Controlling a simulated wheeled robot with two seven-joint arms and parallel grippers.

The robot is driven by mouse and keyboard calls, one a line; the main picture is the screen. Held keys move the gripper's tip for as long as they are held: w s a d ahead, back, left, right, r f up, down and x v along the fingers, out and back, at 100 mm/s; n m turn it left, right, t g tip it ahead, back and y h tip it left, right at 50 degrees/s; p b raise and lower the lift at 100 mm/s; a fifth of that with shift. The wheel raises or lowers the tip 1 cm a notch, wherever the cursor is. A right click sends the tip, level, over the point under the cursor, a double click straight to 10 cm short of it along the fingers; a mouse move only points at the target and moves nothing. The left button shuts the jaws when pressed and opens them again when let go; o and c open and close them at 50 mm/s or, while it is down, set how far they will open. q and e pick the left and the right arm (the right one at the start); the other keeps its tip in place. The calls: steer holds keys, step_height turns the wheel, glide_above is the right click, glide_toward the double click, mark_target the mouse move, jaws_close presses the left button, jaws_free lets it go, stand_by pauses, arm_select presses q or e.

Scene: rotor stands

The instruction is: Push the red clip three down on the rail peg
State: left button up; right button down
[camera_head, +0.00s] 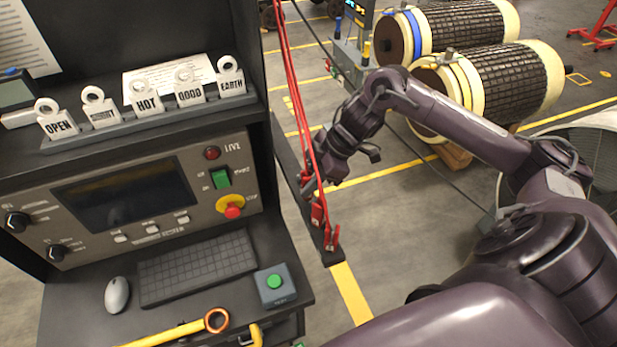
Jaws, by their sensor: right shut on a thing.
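A dark rail (333,257) runs along the right side of the console, with several red clips and their red cables on it. One red clip (332,238) is at the rail's near end, and another red clip (317,213) is just behind it. My right gripper (312,186) is over the rail farther back, pointing down and left, shut on a red clip that its fingers mostly hide. The pegs are too small or covered to make out, and I cannot tell how far down the held clip sits. My left gripper is out of view.
Red cables (286,60) hang from above to the rail. The console has a keyboard (197,268), a mouse (117,295), a green-button box (274,286) and a shelf of tags (147,97). Large rotors (490,85) stand behind.

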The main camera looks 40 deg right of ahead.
steer(key=shift+f, duration=0.2)
stand_by(0.4)
steer(key=shift+f, duration=0.55)
steer(key=c, duration=1.1)
jaws_free()
steer(key=b+v, duration=0.2)
steer(key=v, duration=0.6)
steer(key=shift+b, duration=0.35)
